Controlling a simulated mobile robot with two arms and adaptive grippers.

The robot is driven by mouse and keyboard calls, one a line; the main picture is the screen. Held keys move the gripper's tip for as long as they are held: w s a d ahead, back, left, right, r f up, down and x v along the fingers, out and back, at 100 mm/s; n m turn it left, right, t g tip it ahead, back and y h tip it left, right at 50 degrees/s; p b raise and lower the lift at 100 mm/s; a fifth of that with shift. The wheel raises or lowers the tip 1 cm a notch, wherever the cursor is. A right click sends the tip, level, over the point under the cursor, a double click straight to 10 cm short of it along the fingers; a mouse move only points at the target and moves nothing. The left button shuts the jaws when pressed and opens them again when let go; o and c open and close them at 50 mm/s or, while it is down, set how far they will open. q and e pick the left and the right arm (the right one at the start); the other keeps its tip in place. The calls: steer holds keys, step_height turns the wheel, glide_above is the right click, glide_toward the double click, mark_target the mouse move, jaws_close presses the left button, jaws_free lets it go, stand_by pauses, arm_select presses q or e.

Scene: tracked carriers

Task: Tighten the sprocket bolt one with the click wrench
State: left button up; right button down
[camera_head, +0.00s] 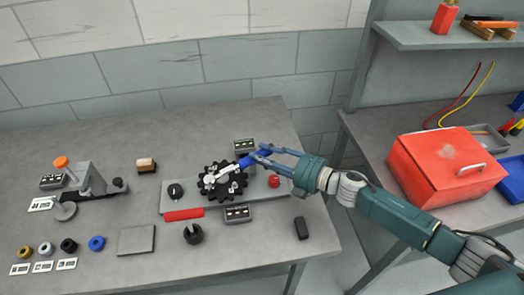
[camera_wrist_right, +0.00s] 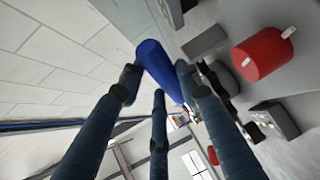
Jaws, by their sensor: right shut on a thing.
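The click wrench has a blue handle (camera_head: 257,158) and a silver shaft that lies over the black toothed sprocket (camera_head: 213,193) on the grey bench plate. The wrench head is near the sprocket's middle; I cannot tell whether it sits on a bolt, nor which bolt is number one. My right gripper (camera_head: 264,156) reaches in from the right and is shut on the blue handle. In the right wrist view, the blue handle (camera_wrist_right: 152,58) lies among the fingers of my right gripper (camera_wrist_right: 160,82). My left gripper is not in view.
A red knob (camera_head: 274,181) and small display boxes (camera_head: 238,214) are close by the sprocket. A grey fixture (camera_head: 88,178) and coloured rings (camera_head: 97,243) are at left. A red toolbox (camera_head: 445,165) stands on the right bench.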

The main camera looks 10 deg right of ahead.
steer(key=shift+s+d+r, duration=0.1)
steer(key=shift+s+r, duration=0.05)
steer(key=shift+s, duration=0.05)
steer(key=shift+h, duration=0.3)
steer(key=shift+s+d+m+t+h+p, duration=0.2)
steer(key=shift+s+m+t+h+p, duration=0.2)
steer(key=shift+s+m+t+p, duration=0.35)
